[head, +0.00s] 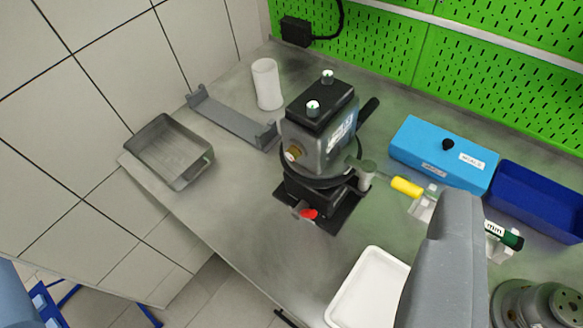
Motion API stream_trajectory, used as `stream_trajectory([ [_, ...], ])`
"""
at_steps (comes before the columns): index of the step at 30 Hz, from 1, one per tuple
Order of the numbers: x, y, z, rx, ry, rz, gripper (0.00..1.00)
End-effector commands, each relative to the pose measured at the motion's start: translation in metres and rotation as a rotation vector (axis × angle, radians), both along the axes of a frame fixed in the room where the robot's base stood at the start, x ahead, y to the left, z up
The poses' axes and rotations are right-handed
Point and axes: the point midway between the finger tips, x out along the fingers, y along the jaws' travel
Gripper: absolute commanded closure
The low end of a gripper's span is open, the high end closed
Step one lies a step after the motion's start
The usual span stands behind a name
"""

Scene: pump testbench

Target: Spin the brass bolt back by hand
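The pump (320,125) stands upright on the bench near the middle of the head view, a dark grey block with a black top on a black base. The brass bolt (292,154) is a small gold-coloured fitting low on its left-facing side. It appears seated in the body; its thread cannot be made out. A red part (308,214) shows at the front of the base. My gripper's fingers do not show. A large grey part, likely of my own arm, rises at the lower right, well apart from the bolt.
A grey tray (135,152), a grey bracket (232,122) and a white cylinder (266,85) stand left of the pump. A blue box (440,160), a yellow-handled tool (406,187) and a white tray (338,306) lie to the right.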

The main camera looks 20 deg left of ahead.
Motion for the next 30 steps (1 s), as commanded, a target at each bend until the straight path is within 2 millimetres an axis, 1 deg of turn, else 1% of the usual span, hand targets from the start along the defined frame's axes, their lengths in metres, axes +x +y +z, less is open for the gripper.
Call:
stream_trajectory([
  [1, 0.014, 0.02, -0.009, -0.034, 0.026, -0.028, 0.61],
  [2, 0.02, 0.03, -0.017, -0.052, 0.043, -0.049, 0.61],
  [3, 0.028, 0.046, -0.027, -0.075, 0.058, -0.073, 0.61],
  [5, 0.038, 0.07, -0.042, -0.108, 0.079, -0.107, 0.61],
  [6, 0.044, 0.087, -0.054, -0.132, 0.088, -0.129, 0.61],
  [8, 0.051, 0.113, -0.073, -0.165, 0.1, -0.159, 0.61],
  [9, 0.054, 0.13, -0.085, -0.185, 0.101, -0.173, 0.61],
  [11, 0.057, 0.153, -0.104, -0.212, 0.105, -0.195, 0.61],
  [12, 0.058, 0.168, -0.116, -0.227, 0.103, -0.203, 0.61],
  [15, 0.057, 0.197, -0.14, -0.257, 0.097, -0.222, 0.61],
  [18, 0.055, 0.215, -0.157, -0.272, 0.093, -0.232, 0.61],
  [21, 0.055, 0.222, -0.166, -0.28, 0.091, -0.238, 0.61],
  [23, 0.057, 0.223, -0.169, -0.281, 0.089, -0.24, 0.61],
  [26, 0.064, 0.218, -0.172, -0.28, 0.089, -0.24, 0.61],
  [30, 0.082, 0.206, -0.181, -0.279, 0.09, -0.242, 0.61],
])
